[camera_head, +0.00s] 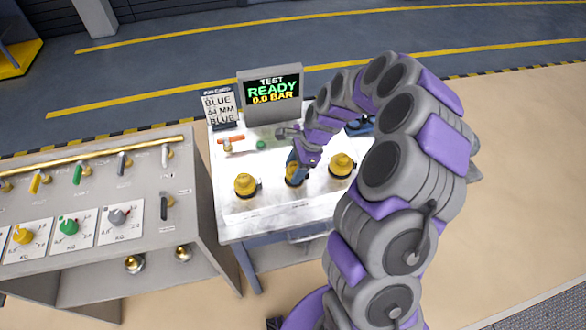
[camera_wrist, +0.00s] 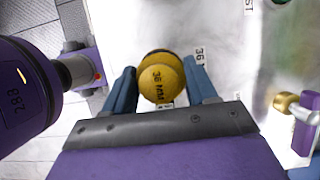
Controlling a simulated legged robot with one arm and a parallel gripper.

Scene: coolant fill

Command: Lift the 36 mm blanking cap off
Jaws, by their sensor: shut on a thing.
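The yellow 36 mm blanking cap (camera_wrist: 163,80) shows in the wrist view, with "36 MM" printed on its top. My gripper (camera_wrist: 164,88) has a blue finger on each side of it and is shut on it. In the head view my gripper (camera_head: 295,170) points down over the middle of the bench, and the cap (camera_head: 294,182) is mostly hidden behind the fingers. I cannot tell whether the cap is seated or raised.
Other yellow caps stand on the white bench top (camera_head: 270,213), one left (camera_head: 245,185) and one right (camera_head: 341,164). A screen (camera_head: 272,94) reads "TEST READY 0.0 BAR", beside a card (camera_head: 219,108). A grey valve panel (camera_head: 145,215) adjoins at left.

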